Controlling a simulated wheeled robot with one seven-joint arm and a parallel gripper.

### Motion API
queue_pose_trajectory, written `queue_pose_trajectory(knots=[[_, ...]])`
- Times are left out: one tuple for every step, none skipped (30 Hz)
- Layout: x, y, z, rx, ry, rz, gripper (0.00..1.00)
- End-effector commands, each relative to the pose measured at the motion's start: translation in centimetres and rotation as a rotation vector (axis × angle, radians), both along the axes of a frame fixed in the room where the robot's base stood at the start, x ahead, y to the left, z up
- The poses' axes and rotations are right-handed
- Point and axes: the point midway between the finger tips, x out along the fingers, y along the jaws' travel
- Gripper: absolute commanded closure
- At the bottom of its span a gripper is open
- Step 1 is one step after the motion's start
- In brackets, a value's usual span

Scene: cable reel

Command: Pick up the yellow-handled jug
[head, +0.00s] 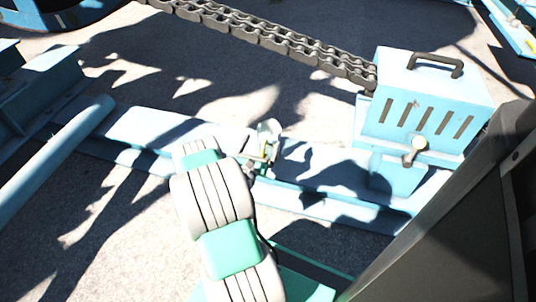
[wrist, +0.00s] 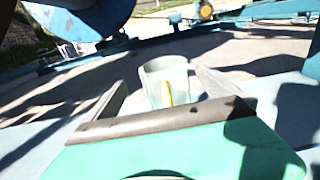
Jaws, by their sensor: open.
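The jug (head: 269,131) is a pale, translucent cup shape. It stands on the light blue beam in the head view, just past the end of my arm. In the wrist view the jug (wrist: 153,74) is near the middle, with its yellow handle (wrist: 168,93) facing the camera. My gripper (wrist: 160,84) is open, with one finger to the left of the jug and one to the right. In the head view my gripper (head: 257,159) is partly hidden by my arm. The jug's base is hidden behind the gripper body in the wrist view.
A light blue slotted box (head: 425,105) with a dark top handle stands right of the jug. A heavy chain (head: 270,38) runs from it to the upper left. A blue pipe (head: 55,150) lies at the left. The light blue beam (head: 130,128) is bare left of the jug.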

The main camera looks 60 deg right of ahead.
Motion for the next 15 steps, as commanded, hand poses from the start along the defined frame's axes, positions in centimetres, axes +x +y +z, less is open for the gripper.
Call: queue_pose_trajectory(knots=[[0.1, -0.6, 0.3, -0.002, -0.003, -0.001, 0.0], [0.1, -1.0, 0.3, -0.001, -0.004, -0.001, 0.0], [0.1, -1.3, 0.3, 0.0, -0.004, -0.002, 0.0], [0.1, -1.6, 0.3, 0.0, -0.004, -0.002, 0.0], [0.2, -1.8, 0.3, 0.0, -0.005, -0.002, 0.0], [0.2, -2.3, 0.2, 0.0, -0.007, -0.002, 0.0], [0.1, -2.7, 0.1, -0.001, -0.007, -0.003, 0.0], [0.1, -3.2, 0.1, -0.002, -0.01, -0.004, 0.0], [0.0, -4.0, 0.0, -0.002, -0.01, -0.005, 0.0], [0.0, -4.6, 0.0, -0.002, -0.01, -0.004, 0.0], [0.0, -5.2, 0.0, -0.002, -0.01, -0.004, 0.0], [0.1, -5.8, 0.0, -0.001, -0.01, -0.004, 0.0], [0.2, -6.2, 0.1, 0.0, -0.01, -0.003, 0.0], [0.3, -6.6, 0.1, 0.0, -0.01, -0.002, 0.0], [0.4, -6.9, 0.2, 0.0, -0.009, -0.002, 0.0]])
